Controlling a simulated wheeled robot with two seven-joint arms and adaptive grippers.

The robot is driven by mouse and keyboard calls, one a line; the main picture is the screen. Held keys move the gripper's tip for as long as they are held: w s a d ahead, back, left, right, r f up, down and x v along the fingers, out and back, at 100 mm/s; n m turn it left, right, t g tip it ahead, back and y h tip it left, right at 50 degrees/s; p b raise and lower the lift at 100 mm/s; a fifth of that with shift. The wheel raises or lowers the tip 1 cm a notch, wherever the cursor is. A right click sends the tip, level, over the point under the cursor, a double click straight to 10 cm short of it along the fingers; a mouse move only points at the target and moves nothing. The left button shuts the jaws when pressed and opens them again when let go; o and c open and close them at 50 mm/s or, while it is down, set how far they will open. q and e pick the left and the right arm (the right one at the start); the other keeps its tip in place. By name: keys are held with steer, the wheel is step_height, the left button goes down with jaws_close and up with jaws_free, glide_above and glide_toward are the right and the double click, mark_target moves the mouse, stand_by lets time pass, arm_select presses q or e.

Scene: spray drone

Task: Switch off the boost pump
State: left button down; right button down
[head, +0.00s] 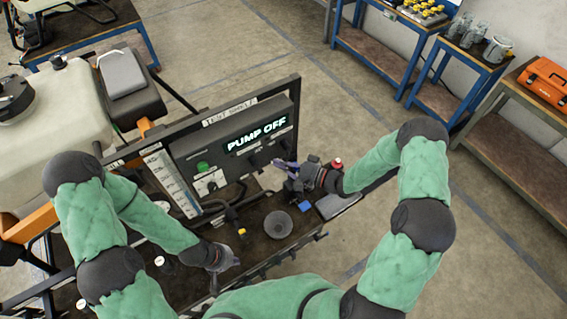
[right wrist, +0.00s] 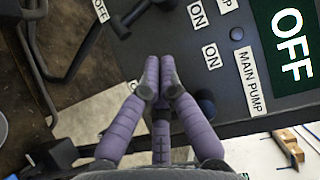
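The dark control panel (head: 235,135) stands upright on the bench, its lit display (head: 256,133) reading "PUMP OFF". In the right wrist view, a "MAIN PUMP" label (right wrist: 251,80) and "ON" labels are legible. Another label (right wrist: 230,4), cut off by the top edge, shows only its ending; I cannot read "boost" anywhere. A dark round knob (right wrist: 237,33) is by these labels, and another (right wrist: 207,102) is lower. My right gripper (head: 277,163) is before the panel's lower right, its purple fingertips (right wrist: 159,66) together and empty. My left gripper (head: 232,264) is low over the bench; its fingers are unclear.
A green button (head: 203,167) is at the panel's lower left. A black lever (right wrist: 128,18) stands out near an "OFF" label. A grey round cup (head: 278,224) and a blue piece (head: 297,187) are on the bench. Workbenches stand along the far right wall.

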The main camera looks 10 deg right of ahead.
steer(key=r+b+v, duration=0.1)
steer(key=v, duration=0.8)
steer(key=shift+s+b, duration=0.35)
steer(key=shift+d, duration=0.15)
